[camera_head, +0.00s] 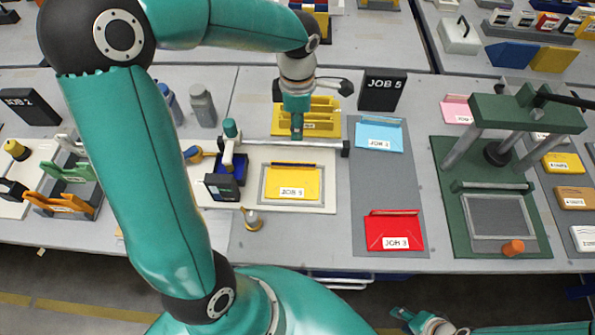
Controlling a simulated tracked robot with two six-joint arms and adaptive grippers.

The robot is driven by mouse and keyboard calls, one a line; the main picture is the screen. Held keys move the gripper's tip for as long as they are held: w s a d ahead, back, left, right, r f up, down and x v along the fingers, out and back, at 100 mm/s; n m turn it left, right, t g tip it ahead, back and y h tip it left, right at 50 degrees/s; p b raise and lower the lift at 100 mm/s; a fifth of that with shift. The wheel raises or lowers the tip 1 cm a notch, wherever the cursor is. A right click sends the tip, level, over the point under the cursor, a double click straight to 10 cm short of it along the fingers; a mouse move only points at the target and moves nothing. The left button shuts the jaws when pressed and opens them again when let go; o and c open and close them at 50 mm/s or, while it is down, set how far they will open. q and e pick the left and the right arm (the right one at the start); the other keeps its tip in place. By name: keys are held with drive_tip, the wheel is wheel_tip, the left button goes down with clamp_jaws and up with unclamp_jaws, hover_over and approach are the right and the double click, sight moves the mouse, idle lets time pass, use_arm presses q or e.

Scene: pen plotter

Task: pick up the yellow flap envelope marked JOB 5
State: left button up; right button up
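The yellow flap envelope (280,183) lies flat on the pale bed (255,165) of the plotter. Its label seems to read JOB 5, though the print is small. A darker flap or bar runs along its far edge. My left gripper (297,132) points down beyond the envelope, close to the plotter's grey rail (325,148), and is apart from the envelope. It shows edge-on, so its finger opening cannot be told. My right gripper (405,314) is low at the bottom edge, in front of the table, and its finger state is unclear.
A blue envelope (380,134) and a red envelope (392,228) lie on a grey mat to the right. A green press (495,150) stands further right. A brass-coloured piece (252,221) stands before the bed.

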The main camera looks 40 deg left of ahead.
use_arm(q)
hover_over(293, 169)
drive_tip(key=w, duration=0.1)
drive_tip(key=f, duration=1)
drive_tip(key=shift+d+p, duration=0.25)
drive_tip(key=shift+p, duration=0.1)
drive_tip(key=shift+s+f, duration=0.2)
drive_tip(key=shift+f, duration=0.25)
drive_tip(key=f, duration=0.1)
drive_tip(key=f+p, duration=0.1)
drive_tip(key=f, duration=0.1)
drive_tip(key=shift+s+a+f, duration=0.25)
drive_tip(key=shift+s, duration=0.1)
drive_tip(key=shift+f, duration=0.4)
clamp_jaws()
